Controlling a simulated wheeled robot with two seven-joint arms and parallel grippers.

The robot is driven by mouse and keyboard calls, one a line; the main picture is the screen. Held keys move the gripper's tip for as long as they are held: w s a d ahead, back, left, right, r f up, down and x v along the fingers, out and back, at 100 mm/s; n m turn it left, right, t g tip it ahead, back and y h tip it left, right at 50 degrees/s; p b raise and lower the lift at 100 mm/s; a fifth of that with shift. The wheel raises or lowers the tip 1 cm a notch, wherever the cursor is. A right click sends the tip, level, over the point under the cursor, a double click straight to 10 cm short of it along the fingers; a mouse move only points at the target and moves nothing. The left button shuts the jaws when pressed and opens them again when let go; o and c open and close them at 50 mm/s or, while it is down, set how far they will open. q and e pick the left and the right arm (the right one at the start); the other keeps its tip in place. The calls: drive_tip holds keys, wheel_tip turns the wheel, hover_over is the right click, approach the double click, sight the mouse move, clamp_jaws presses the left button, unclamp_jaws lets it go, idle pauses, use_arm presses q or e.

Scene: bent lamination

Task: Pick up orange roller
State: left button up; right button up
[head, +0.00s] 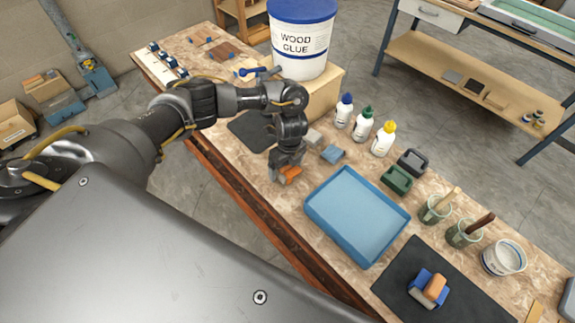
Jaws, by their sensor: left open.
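A small orange piece (291,174), likely the orange roller, lies on the workbench left of the blue tray. My left gripper (285,176) points down right over it and hides part of it. Its jaws are open; I cannot tell whether they touch the piece. Another orange block (436,287) rests with a blue and grey item on the dark mat (393,279) at the front right. My right gripper is out of view.
The empty blue tray (357,213) stands close right of the gripper. Behind are blue and grey blocks (333,154), several glue bottles (363,123) and a wood glue bucket (301,40). Cups with brushes (463,233) stand at right. The bench's front edge is near the gripper.

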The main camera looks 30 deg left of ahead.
use_arm(q)
drive_tip(key=c, duration=1.2)
drive_tip(key=shift+o, duration=0.2)
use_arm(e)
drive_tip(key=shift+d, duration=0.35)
use_arm(q)
drive_tip(key=shift+r, duration=0.5)
wheel_tip(320, 180, up, 3)
drive_tip(key=shift+w+f+p, duration=0.1)
drive_tip(key=shift+f+p, duration=0.05)
drive_tip(key=shift+p, duration=0.45)
drive_tip(key=s+r, duration=0.9)
drive_tip(key=s, duration=0.5)
drive_tip(key=shift+r, duration=0.15)
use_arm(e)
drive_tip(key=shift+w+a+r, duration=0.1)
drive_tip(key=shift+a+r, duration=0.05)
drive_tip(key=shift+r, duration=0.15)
use_arm(q)
drive_tip(key=shift+s+a, duration=0.1)
